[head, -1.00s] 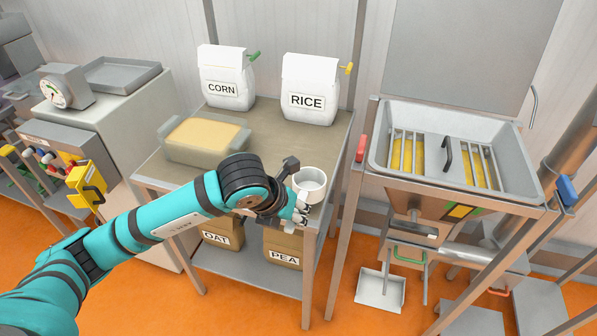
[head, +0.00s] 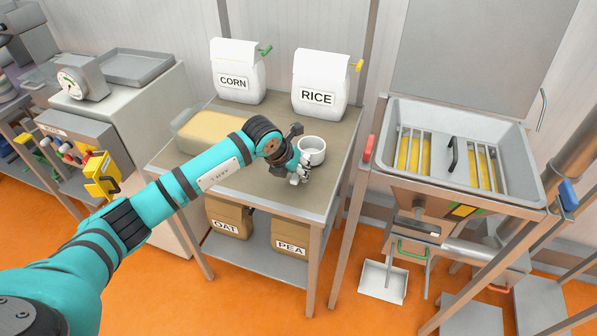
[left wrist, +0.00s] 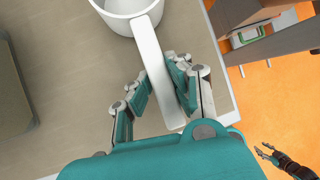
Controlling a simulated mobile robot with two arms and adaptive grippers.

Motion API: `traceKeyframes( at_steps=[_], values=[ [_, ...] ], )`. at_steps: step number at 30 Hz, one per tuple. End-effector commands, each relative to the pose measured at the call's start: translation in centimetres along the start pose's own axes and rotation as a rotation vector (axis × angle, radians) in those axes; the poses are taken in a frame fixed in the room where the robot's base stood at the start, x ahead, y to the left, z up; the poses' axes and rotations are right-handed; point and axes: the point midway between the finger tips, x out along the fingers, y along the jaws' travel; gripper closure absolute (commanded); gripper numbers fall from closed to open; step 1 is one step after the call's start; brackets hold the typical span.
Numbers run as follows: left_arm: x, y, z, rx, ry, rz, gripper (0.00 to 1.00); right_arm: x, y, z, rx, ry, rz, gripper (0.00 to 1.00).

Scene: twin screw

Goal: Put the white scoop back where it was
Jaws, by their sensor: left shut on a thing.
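The white scoop (head: 311,151) is a round cup with a straight handle. It is over the right part of the metal table top (head: 297,202), in front of the rice bag; I cannot tell whether its base touches the table. My left gripper (head: 299,171) is shut on the scoop's handle. In the left wrist view the handle of the scoop (left wrist: 153,75) runs between the fingers of my left gripper (left wrist: 160,88), and the cup is cut off at the top. My right gripper (left wrist: 265,152) shows small at the lower right of that view, fingers apart and empty.
A corn bag (head: 236,85) and the rice bag (head: 318,99) stand at the table's back. A bin of yellow grain (head: 215,128) is at the left, partly behind my arm. Oat (head: 227,228) and pea (head: 291,247) bags are below. A grated hopper (head: 480,120) stands right.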

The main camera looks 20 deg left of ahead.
Motion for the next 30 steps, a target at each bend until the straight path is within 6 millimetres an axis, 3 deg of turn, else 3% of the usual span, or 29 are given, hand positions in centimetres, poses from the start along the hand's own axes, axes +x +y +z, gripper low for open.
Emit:
traceKeyframes(
  at_steps=[8,9,14,23,30],
  values=[
    [1.0,0.2,-0.6,0.0,0.0,0.0,1.0,-0.3,0.0,-0.2,0.0,0.002,0.0,0.6],
    [1.0,0.2,-0.6,0.0,0.001,0.001,0.81,-0.3,0.0,-0.2,0.0,0.003,0.0,0.6],
    [1.0,0.2,-0.6,-0.001,0.001,0.001,0.62,-0.3,0.0,-0.2,0.0,0.003,0.0,0.6],
    [0.7,0.2,-0.5,0.0,-0.001,0.0,0.62,-0.3,0.0,-0.2,0.0,0.004,0.0,0.6],
    [-2.9,0.3,-0.5,0.002,-0.005,0.001,0.62,0.3,0.0,-0.2,0.0,0.004,0.001,0.6]
  ],
)
